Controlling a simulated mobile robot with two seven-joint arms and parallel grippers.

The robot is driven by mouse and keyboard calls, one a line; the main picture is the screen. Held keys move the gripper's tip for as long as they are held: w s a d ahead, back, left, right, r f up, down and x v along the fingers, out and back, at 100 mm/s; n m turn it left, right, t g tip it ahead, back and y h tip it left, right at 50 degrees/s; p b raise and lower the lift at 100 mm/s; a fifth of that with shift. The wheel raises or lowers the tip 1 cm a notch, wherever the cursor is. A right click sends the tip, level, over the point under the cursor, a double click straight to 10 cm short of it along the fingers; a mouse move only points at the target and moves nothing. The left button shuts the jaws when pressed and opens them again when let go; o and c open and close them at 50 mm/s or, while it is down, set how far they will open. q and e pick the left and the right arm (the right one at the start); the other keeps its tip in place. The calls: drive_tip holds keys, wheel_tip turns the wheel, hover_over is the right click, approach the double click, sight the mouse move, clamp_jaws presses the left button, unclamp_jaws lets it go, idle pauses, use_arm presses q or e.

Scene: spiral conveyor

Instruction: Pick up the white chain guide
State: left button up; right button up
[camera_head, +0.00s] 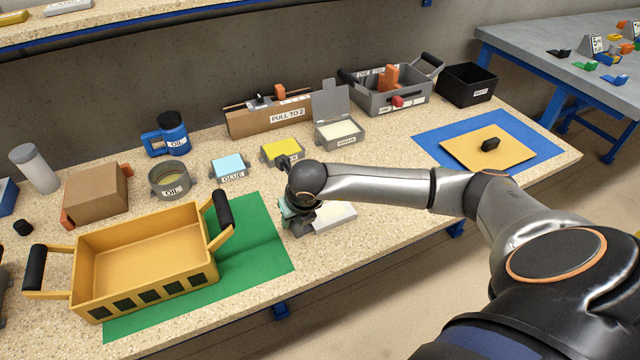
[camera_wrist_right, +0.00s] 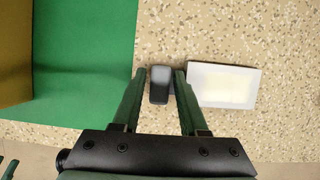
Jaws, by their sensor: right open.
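My right gripper (camera_wrist_right: 160,73) is open, its two green fingers pointing down at the bench. Between the fingers is a small dark grey piece with a lighter grey end (camera_wrist_right: 159,85); I cannot tell whether the fingers touch it. A white rectangular piece with a cream middle (camera_wrist_right: 224,85) lies just right of the right finger. In the head view this white piece (camera_head: 336,215) is partly hidden by my right wrist, and my right gripper (camera_head: 297,226) is mostly hidden too. No white chain guide can be identified with certainty. My left gripper is not in view.
A yellow crate (camera_head: 145,243) stands on a green mat (camera_head: 262,240) at left. Behind are an oil cup (camera_head: 170,179), a glue box (camera_head: 229,168), a yellow box (camera_head: 281,150) and a grease box (camera_head: 338,132). A blue mat (camera_head: 432,142) lies at right.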

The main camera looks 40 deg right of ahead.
clamp_jaws()
drive_tip(key=shift+r, duration=0.2)
idle(0.5)
drive_tip(key=shift+r, duration=0.25)
wheel_tip(320, 180, up, 2)
drive_tip(key=shift+w+r, duration=0.1)
drive_tip(key=s+d+r+b, duration=0.1)
drive_tip(key=s+d+r, duration=0.5)
drive_tip(key=s+r, duration=0.4)
drive_tip(key=shift+s+d, duration=0.4)
drive_tip(key=shift+s, duration=0.8)
